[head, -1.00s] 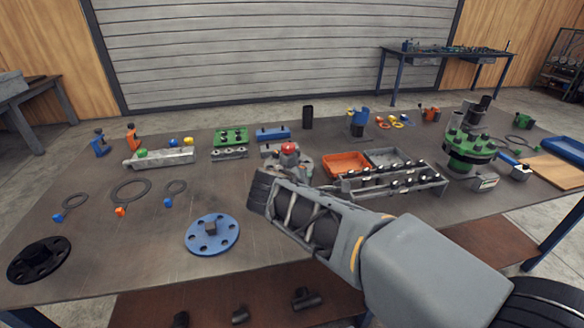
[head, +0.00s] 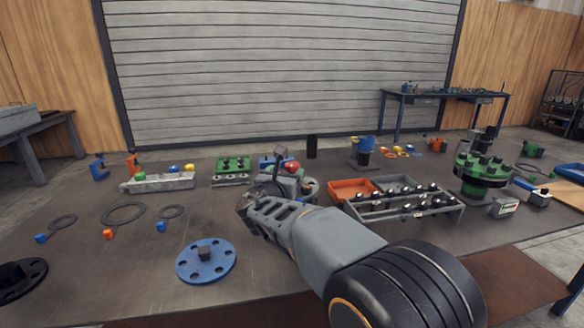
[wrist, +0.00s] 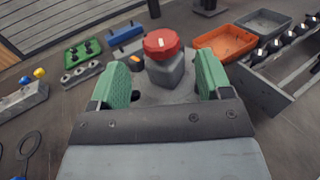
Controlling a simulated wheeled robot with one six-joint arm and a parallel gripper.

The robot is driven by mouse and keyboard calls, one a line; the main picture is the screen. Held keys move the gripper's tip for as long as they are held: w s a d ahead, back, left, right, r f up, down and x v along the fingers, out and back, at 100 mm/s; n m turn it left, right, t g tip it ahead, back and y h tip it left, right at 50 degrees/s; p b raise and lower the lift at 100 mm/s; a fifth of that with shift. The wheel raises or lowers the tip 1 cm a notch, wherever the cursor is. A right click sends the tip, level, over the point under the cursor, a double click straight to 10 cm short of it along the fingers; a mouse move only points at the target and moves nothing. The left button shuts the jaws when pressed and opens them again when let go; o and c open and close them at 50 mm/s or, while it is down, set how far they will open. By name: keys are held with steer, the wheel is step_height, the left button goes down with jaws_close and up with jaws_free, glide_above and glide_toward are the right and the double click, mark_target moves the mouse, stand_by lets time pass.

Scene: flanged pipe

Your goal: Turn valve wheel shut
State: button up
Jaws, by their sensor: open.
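The valve wheel looks like a red, many-sided cap (wrist: 162,42) with a pale mark, on top of a grey block-shaped body (wrist: 166,70). In the head view the red cap (head: 291,168) shows near the middle of the table, and my arm hides part of its body. My gripper (wrist: 163,76) is open, with its green-padded fingers apart. In the wrist view the grey body shows between and beyond the fingers, and the red cap lies ahead of them. I see no contact, and nothing is held.
An orange bin (wrist: 225,42) and a grey bin (wrist: 264,23) stand right of the valve, beside a metal rack (head: 405,203). Green (head: 233,164) and blue blocks (wrist: 126,34) lie to the left. A blue flange (head: 206,260) lies nearer.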

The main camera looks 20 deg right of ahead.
mark_target(290, 168)
steer(key=shift+x, duration=3.1)
steer(key=c, duration=0.9)
steer(key=shift+c, duration=0.2)
